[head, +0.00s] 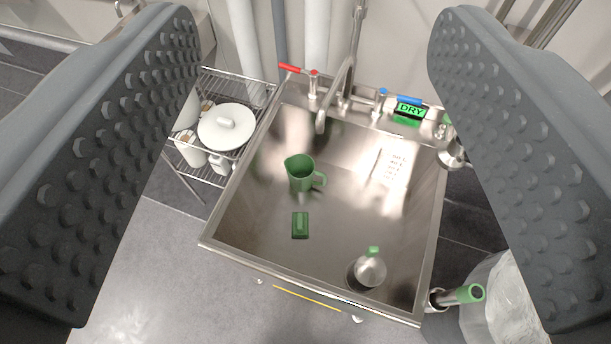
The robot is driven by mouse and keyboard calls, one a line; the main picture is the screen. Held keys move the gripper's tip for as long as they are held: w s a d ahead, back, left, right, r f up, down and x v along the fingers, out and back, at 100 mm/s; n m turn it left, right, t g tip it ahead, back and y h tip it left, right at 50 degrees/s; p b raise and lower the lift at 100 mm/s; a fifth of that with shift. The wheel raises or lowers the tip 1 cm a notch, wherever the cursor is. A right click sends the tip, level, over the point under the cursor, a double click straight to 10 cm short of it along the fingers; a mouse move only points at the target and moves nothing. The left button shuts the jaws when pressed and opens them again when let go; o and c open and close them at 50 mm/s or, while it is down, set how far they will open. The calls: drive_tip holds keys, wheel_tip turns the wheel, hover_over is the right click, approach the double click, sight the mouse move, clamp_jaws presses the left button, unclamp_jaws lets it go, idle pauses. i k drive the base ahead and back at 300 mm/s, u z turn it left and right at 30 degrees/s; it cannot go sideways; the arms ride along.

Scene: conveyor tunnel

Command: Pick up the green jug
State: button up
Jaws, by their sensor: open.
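The green jug (299,174) stands upright in the steel sink (262,238), left of the middle of the basin. Its open top faces up and its handle points right. My gripper (318,170) is open, with one studded dark finger at the left of the picture and the other at the right. The gap between the fingers is empty. The jug shows in that gap, farther off and below, and neither finger touches it. Nothing hides the jug.
A green block-like item (300,225) and a clear bottle with a green top (369,270) are also in the sink. A tap (345,75) with red and blue levers rises at the back. A wire rack (215,160) stands left, a bin (498,300) right.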

sight(300, 168)
drive_tip(key=z, duration=1.3)
drive_tip(key=k, duration=1)
drive_tip(key=u, duration=0.7)
drive_tip(key=i, duration=1)
drive_tip(key=z, duration=0.05)
